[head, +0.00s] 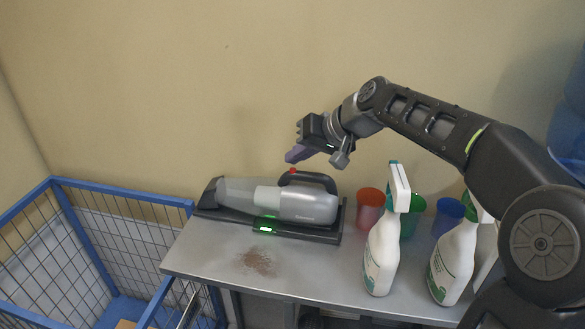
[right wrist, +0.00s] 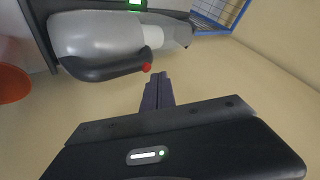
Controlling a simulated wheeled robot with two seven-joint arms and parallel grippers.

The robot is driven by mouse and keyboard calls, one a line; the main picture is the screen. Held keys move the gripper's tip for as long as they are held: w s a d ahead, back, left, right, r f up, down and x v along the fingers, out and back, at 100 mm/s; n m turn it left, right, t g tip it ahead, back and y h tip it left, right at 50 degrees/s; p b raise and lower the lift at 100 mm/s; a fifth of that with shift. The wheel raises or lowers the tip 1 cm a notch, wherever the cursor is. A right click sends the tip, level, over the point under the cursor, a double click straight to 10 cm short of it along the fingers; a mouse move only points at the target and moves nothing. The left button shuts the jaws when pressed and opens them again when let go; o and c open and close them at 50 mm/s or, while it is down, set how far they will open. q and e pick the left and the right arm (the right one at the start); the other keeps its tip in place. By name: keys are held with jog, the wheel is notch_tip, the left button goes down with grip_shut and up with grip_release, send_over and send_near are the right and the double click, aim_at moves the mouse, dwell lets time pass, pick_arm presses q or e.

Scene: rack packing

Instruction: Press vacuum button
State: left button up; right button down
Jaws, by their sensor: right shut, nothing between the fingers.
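The handheld vacuum (head: 305,204) lies on its dark charging base (head: 320,235) on the grey table (head: 200,255). It also shows upside down in the right wrist view (right wrist: 95,38). Its red button (head: 292,171) sits at the front end of the black handle, and it shows in the right wrist view (right wrist: 147,67). My right gripper (head: 293,156) is shut and empty, just above the button in the head view. In the right wrist view the closed fingertips (right wrist: 157,78) are close beside the button, with a small gap showing. My left gripper is not in view.
Red (head: 370,208), green (head: 411,215) and blue (head: 447,215) cups stand right of the vacuum. White spray bottles (head: 382,250) stand in front of them. A blue wire cage (head: 120,187) is at the left. A brown spill (head: 257,262) marks the table. A wall is behind.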

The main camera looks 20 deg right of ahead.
aim_at(296, 173)
jog(key=shift+f, duration=0.1)
jog(key=shift+f+b, duration=0.35)
jog(key=shift+b, duration=0.1)
jog(key=shift+f, duration=0.1)
dwell(0.5)
jog(key=shift+r+p, duration=0.3)
jog(key=shift+r, duration=0.3)
notch_tip(296, 173, up, 6)
jog(key=p, duration=0.4)
jog(key=shift+p, duration=0.35)
dwell(1.2)
